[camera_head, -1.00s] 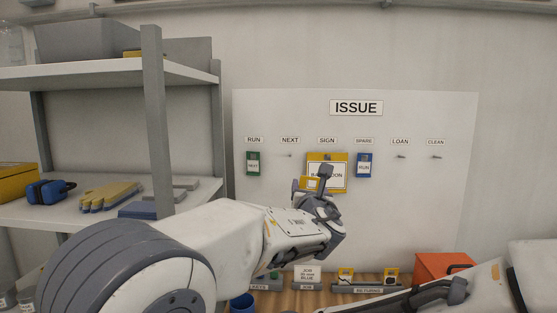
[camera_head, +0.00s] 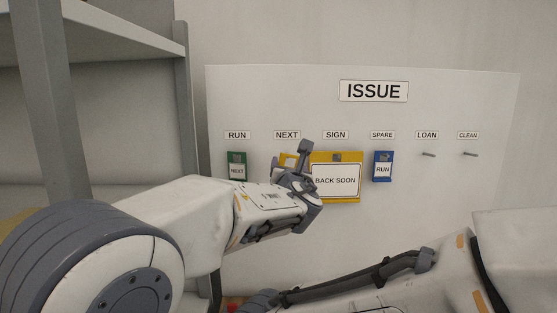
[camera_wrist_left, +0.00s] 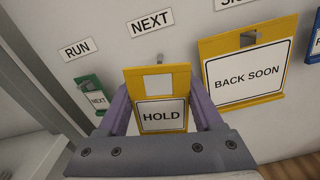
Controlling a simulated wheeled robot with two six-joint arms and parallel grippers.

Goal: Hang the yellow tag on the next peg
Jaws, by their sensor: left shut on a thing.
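The yellow tag (camera_wrist_left: 160,72) marked HOLD is upright between the two purple fingers of my left gripper (camera_wrist_left: 163,108), which is shut on it. In the head view the tag (camera_head: 288,158) shows only partly behind my left gripper (camera_head: 296,172), just below the NEXT label (camera_head: 287,135). The wrist view shows the tag below the same label, with a square opening near its top.
On the white board (camera_head: 440,220), a green tag (camera_head: 237,170) hangs under RUN, a yellow BACK SOON sign (camera_head: 336,199) under SIGN, and a blue tag (camera_head: 383,170) under SPARE. The LOAN peg (camera_head: 428,154) and CLEAN peg (camera_head: 469,154) are bare. A grey shelf post (camera_head: 184,110) stands left.

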